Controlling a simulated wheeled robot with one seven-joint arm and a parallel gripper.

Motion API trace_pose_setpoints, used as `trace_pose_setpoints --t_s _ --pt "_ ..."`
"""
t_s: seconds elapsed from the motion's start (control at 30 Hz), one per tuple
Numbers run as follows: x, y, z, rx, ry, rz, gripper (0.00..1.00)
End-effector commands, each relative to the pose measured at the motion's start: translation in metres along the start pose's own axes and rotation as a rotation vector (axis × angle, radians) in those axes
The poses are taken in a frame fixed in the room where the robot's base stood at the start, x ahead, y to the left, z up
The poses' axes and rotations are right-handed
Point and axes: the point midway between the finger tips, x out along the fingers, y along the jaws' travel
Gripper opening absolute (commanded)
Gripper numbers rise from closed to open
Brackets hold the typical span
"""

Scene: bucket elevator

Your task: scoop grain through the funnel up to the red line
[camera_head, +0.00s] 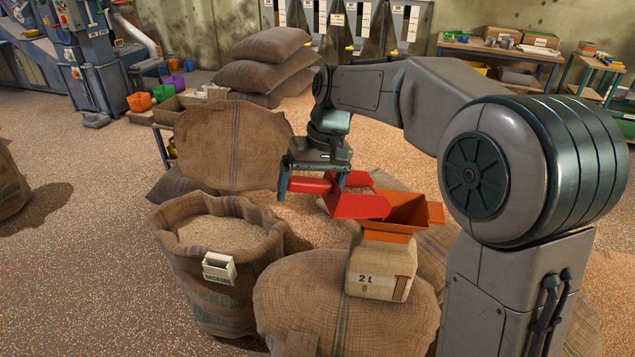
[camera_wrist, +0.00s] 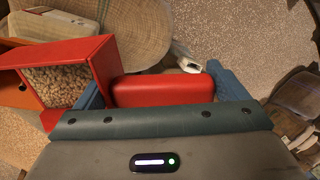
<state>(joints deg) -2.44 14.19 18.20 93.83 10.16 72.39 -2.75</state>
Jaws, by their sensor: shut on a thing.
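My gripper (camera_head: 312,186) is shut on the handle of a red scoop (camera_head: 358,206). In the wrist view the scoop (camera_wrist: 106,62) holds pale grain (camera_wrist: 62,84). The scoop is raised just left of the orange funnel (camera_head: 402,212), overlapping its edge in the head view; whether they touch is unclear. The funnel sits on top of a tan container (camera_head: 368,270) marked 2 L, which stands on a sack. A red mark shows on the container's right side; the grain level inside is hidden. An open burlap sack (camera_head: 180,220) of grain (camera_head: 218,234) stands at left.
A small white labelled box (camera_head: 219,268) is at the open sack's front rim. Closed sacks (camera_head: 232,146) lie behind the arm, with more stacked (camera_head: 265,58) further back. Workbenches and machinery line the back wall. The floor at left is mostly clear.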

Motion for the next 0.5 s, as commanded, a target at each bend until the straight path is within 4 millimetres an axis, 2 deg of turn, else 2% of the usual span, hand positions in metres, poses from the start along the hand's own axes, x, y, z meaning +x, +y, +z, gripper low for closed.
trace_pose_setpoints --t_s 0.03,0.1,0.3,0.5 --pt "0.013 -0.005 0.0 -0.009 -0.001 0.047 0.61" --pt "0.025 -0.009 0.001 -0.01 -0.002 0.111 0.61" --pt "0.052 -0.014 0.0 -0.008 0.0 0.296 0.61" --pt "0.056 -0.015 0.0 0.0 0.002 0.355 0.61"
